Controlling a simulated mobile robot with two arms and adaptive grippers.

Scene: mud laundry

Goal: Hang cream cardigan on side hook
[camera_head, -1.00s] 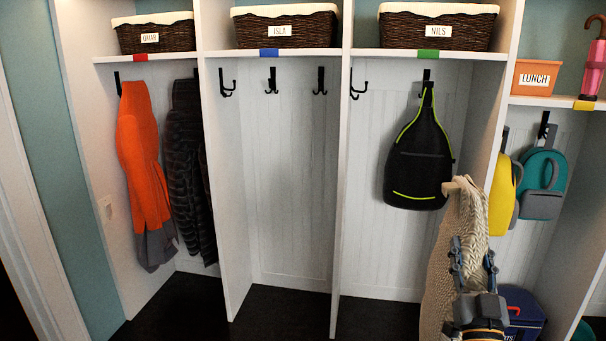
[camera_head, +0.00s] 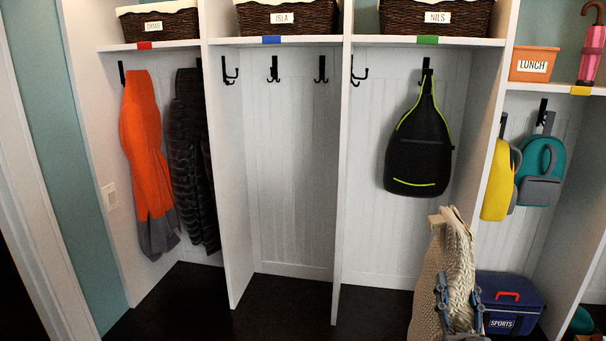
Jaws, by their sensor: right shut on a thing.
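The cream cardigan (camera_head: 432,280), a cable-knit garment, hangs folded from my right gripper at the lower right, in front of the NILS cubby. My right gripper (camera_head: 459,290) is shut on the cardigan; its blue-grey fingers show against the knit, with the lower part cut off by the frame edge. Black side hooks are on the dividers: one on the ISLA cubby's left wall (camera_head: 230,70), one on its right wall (camera_head: 320,70), and one on the NILS cubby's left wall (camera_head: 357,71). These three are bare. The cardigan is well below and apart from them. My left gripper is out of view.
A black backpack (camera_head: 418,150) hangs in the NILS cubby. An orange jacket (camera_head: 146,150) and a dark puffer (camera_head: 190,150) hang at left. Yellow (camera_head: 496,185) and teal (camera_head: 545,160) bags hang at right. A blue sports box (camera_head: 510,298) stands behind the cardigan. The ISLA cubby (camera_head: 290,180) is clear.

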